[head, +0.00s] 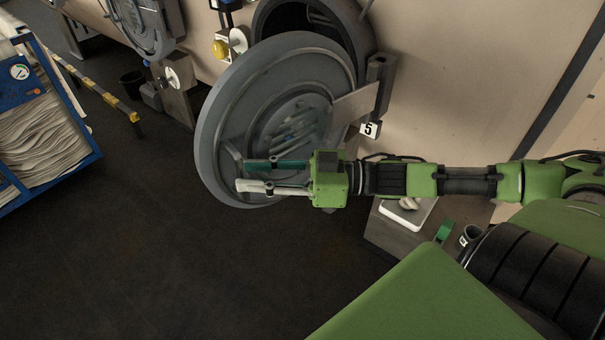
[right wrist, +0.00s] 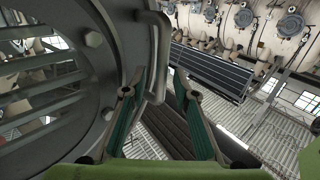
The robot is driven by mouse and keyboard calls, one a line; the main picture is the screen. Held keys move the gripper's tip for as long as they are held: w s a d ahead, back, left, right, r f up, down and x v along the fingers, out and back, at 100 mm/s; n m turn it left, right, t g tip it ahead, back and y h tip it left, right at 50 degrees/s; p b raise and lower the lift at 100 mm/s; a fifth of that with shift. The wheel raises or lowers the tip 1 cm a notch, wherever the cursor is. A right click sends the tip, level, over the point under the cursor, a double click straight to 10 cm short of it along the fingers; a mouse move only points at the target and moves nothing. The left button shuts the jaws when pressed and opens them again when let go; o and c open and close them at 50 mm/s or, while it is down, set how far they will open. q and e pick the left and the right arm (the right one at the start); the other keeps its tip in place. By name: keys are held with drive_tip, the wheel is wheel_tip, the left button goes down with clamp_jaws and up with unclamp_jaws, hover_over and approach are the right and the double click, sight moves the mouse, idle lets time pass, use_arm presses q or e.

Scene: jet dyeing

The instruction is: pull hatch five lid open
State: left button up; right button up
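The hatch five lid (head: 235,100) is a round grey disc in the head view, swung out from the dark hatch opening (head: 322,22) and standing well ajar. Its hinge bracket (head: 378,85) is on the right, above a "5" label (head: 369,129). My right gripper (head: 240,176) is at the lid's lower left, its two fingers apart. In the right wrist view the lid (right wrist: 85,125) fills the left side. Its bent grey bar handle (right wrist: 160,55) reaches down between the open fingers (right wrist: 153,92), closer to the left one; contact is unclear. My left gripper is not in view.
A blue cart (head: 85,120) with folded pale cloth stands at the left. A yellow-black rail (head: 110,98) and a dark bin (head: 132,84) are behind it. Another hatch lid (head: 140,22) is at the upper left. Dark floor below the lid is clear.

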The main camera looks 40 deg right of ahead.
drive_tip(key=v, duration=0.9)
drive_tip(key=shift+s+d, duration=0.2)
drive_tip(key=shift+d, duration=0.1)
idle(0.4)
idle(0.4)
